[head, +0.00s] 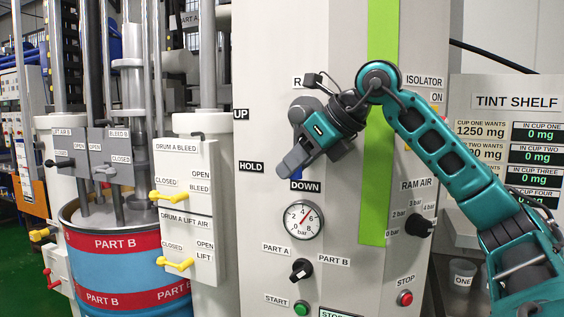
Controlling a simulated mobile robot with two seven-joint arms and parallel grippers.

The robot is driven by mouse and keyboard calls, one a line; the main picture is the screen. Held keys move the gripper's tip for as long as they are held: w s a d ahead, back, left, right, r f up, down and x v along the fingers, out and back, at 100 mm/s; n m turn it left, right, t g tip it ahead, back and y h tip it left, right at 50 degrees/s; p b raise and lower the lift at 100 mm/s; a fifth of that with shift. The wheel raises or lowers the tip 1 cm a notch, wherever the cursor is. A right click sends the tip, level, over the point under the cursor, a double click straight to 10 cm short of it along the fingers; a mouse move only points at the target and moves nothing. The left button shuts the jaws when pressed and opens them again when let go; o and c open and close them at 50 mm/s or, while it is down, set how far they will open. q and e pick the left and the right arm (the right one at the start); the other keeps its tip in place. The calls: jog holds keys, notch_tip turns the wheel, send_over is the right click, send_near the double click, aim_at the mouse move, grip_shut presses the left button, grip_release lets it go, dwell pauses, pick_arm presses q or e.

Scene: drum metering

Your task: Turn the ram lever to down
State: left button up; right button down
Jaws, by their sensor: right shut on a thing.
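The ram lever (297,174) is mostly hidden behind my right gripper; only a small blue bit shows just above the DOWN label (305,186). My right gripper (288,166) is shut on the ram lever in front of the grey cabinet, reaching in from the right. The UP label (240,115) and HOLD label (251,167) are to the left of the gripper. The RAM label above is partly covered by my arm. I cannot tell the lever's exact angle. My left gripper is not in view.
A pressure gauge (304,220) sits below the DOWN label. A black selector (301,269), a green start button (301,308) and a red stop button (405,298) are lower. Yellow-handled drum valves (170,196) stand at left, beside the blue drum (130,271). The tint shelf (515,101) is at right.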

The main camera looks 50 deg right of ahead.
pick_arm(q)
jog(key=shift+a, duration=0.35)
pick_arm(e)
jog(key=shift+s, duration=0.1)
jog(key=c, duration=0.8)
grip_release()
jog(key=shift+c, duration=0.2)
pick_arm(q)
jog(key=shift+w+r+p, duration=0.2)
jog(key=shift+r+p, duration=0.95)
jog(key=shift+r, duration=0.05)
pick_arm(e)
jog(key=v, duration=1.3)
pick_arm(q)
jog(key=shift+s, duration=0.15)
pick_arm(e)
jog(key=shift+r, duration=0.1)
